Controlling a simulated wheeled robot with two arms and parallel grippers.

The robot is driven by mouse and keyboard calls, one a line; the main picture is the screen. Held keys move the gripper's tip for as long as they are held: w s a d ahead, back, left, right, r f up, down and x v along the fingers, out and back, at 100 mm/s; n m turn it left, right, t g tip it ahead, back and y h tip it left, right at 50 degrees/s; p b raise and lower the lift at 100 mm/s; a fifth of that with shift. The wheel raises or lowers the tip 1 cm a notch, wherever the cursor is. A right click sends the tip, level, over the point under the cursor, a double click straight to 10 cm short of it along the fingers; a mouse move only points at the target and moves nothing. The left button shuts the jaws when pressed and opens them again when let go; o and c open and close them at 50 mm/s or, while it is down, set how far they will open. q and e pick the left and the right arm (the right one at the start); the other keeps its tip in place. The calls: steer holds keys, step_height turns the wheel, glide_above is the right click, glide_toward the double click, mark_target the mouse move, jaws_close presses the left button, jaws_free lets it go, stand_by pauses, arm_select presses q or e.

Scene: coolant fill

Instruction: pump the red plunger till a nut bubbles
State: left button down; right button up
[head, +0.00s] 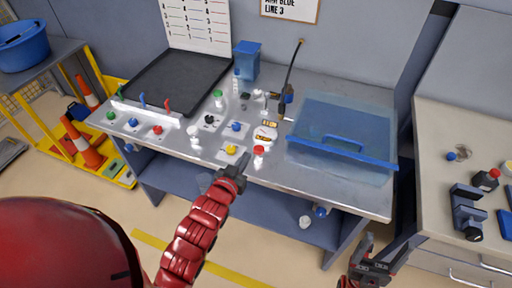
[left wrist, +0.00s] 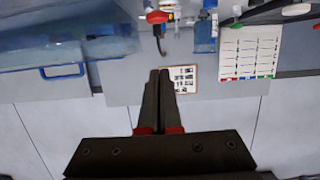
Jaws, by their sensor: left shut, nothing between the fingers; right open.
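The red plunger (head: 258,151) stands upright near the front edge of the metal bench, a red cap on a white body. A red cap, seemingly the same plunger, shows in the left wrist view (left wrist: 157,17). My left gripper (head: 244,160) is shut and empty, just left of and in front of the plunger, with a small gap in the head view. Its closed fingers (left wrist: 160,74) point towards the bench in the wrist view. My right gripper (head: 384,244) is open and empty, low beyond the bench's front right. I cannot make out a nut or any bubbles.
A clear blue tank (head: 340,130) with a blue handle fills the bench's right side. Yellow (head: 231,151), blue (head: 235,126) and green (head: 217,94) capped parts stand nearby. A black tray (head: 178,82) lies at left. A second bench (head: 440,150) stands right.

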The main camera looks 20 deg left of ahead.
arm_select(q)
steer(key=shift+w, duration=0.1)
stand_by(0.3)
steer(key=p, duration=0.2)
glide_above(259, 150)
steer(key=s, duration=0.2)
step_height(259, 150, down, 2)
steer(key=shift+w+a+f+p, duration=0.15)
steer(key=shift+f+p, duration=0.8)
steer(key=shift+f, duration=1.25)
steer(key=shift+f, duration=0.1)
